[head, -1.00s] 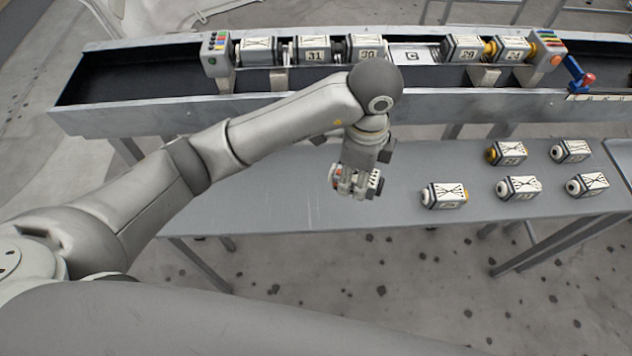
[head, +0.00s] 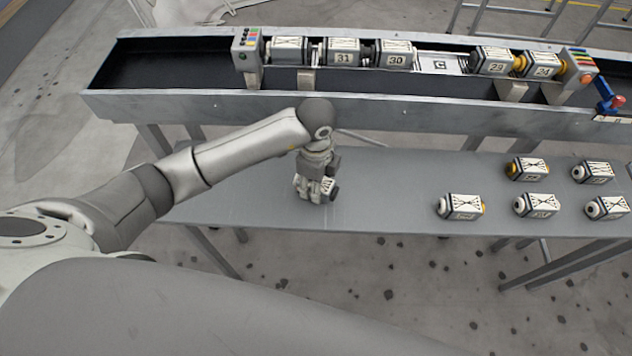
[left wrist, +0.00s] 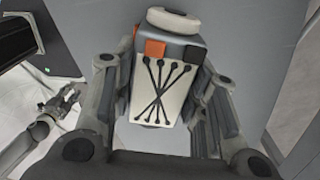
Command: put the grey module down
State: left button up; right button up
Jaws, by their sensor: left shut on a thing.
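My left gripper (head: 317,190) is shut on the grey module and holds it low over the left part of the grey table (head: 240,195). In the left wrist view the grey module (left wrist: 165,92) sits between the two fingers. It shows a pale face with crossing black lines, an orange square and a rounded white end. In the head view the gripper mostly hides it, and I cannot tell whether it touches the table. What looks like my right gripper (left wrist: 58,105) shows small at the left of the left wrist view; its jaws are unclear.
Several similar modules (head: 461,207) stand on the table's right part. Behind is a long trough (head: 160,103) with a row of modules (head: 343,53), a plate marked C (head: 440,64) and a blue-red lever (head: 610,100). The table around my left gripper is clear.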

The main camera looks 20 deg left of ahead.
pick_arm(q)
jog(key=shift+f, duration=0.45)
jog(key=o, duration=1.3)
jog(key=shift+f, duration=0.15)
notch_tip(320, 180, up, 12)
jog(key=shift+r+b, duration=0.15)
jog(key=shift+b, duration=0.25)
